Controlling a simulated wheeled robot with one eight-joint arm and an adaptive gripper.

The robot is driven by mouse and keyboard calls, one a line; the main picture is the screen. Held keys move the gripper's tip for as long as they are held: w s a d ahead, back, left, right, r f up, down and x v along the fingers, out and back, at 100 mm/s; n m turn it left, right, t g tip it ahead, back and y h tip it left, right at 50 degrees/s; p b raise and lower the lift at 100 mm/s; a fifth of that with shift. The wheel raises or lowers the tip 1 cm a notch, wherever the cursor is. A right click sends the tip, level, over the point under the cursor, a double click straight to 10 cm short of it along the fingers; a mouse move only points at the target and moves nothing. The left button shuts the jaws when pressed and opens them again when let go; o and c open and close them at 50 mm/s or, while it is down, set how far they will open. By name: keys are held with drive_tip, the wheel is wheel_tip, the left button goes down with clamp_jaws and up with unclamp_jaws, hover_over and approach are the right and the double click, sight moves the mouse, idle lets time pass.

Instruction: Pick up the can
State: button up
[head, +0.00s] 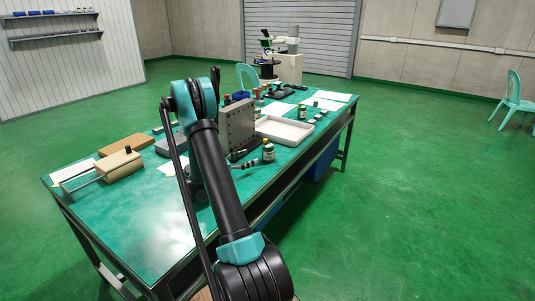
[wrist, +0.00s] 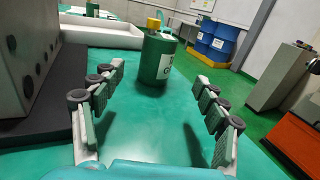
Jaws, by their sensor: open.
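The can is a green cylinder with a white label and a yellow cap. It stands upright on the green table in the wrist view (wrist: 155,60), a little beyond my fingertips and between their lines. In the head view the can (head: 268,152) stands near the table's right edge, just right of my fingers. My gripper (wrist: 160,76) is open and empty, low over the table, one finger on each side. The fingertips are apart from the can. My arm hides part of my gripper in the head view.
A grey metal block (head: 238,124) on a dark base stands close to my left finger. A white tray (head: 284,131) lies behind it. The table's right edge is near the can. The front of the table (head: 145,225) is clear. Blue drums (wrist: 215,42) stand beyond.

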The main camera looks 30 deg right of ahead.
sight(268, 150)
drive_tip(key=d, duration=1.1)
drive_tip(key=shift+d, duration=0.1)
drive_tip(key=c, duration=1.5)
